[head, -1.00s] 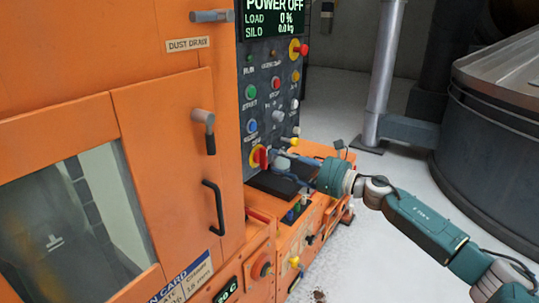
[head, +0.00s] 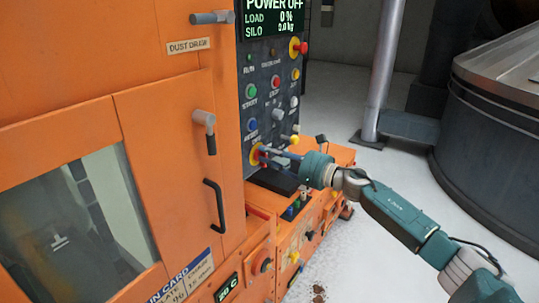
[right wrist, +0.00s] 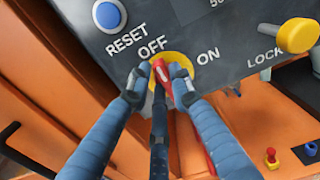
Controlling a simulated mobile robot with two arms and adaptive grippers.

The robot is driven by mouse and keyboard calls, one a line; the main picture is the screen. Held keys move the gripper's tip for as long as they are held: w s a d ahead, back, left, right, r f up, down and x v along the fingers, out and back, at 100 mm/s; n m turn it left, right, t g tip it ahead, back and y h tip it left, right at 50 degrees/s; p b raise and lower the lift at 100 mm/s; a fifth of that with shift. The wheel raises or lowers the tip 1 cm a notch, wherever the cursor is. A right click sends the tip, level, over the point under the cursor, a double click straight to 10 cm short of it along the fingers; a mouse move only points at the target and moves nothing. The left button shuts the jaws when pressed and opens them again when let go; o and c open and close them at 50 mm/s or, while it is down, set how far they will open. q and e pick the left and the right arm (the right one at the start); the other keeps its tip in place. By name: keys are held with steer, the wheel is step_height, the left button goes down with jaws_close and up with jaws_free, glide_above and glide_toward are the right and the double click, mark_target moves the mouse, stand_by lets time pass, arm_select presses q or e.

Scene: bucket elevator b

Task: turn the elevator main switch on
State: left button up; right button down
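The main switch is a red handle (right wrist: 161,74) on a round yellow plate (right wrist: 178,59), between the words OFF and ON in the right wrist view. The handle is tilted, its upper end toward OFF. My right gripper (right wrist: 160,80) has one blue finger on each side of the handle, with narrow gaps seeming to show; firm contact cannot be seen. In the head view my right gripper (head: 268,156) is at the switch and covers most of it; part of the yellow plate (head: 254,154) shows. My left gripper is not in view.
The dark panel (head: 264,105) carries several buttons and knobs close above the switch. Its display (head: 271,17) reads POWER OFF. A yellow lock knob (right wrist: 297,36) sits to the right. An orange ledge with controls (head: 308,218) lies below. Open floor (head: 385,240) is at right.

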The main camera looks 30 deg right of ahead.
stand_by(0.3)
steer(key=shift+w+d+f+m+p, duration=0.2)
steer(key=shift+d+m+p, duration=0.4)
steer(key=shift+m, duration=2.4)
steer(key=shift+w+d+f+m+p, duration=0.2)
steer(key=shift+m+p, duration=0.75)
steer(key=shift+m, duration=2.05)
steer(key=shift+w+d+f+m+p, duration=0.1)
steer(key=shift+d+f+m+p, duration=0.45)
steer(key=shift+m, duration=2.45)
steer(key=shift+a+r, duration=0.2)
steer(key=shift+r, duration=0.1)
steer(key=c, duration=1.5)
jaws_free()
steer(key=shift+c, duration=0.2)
steer(key=v, duration=1.2)
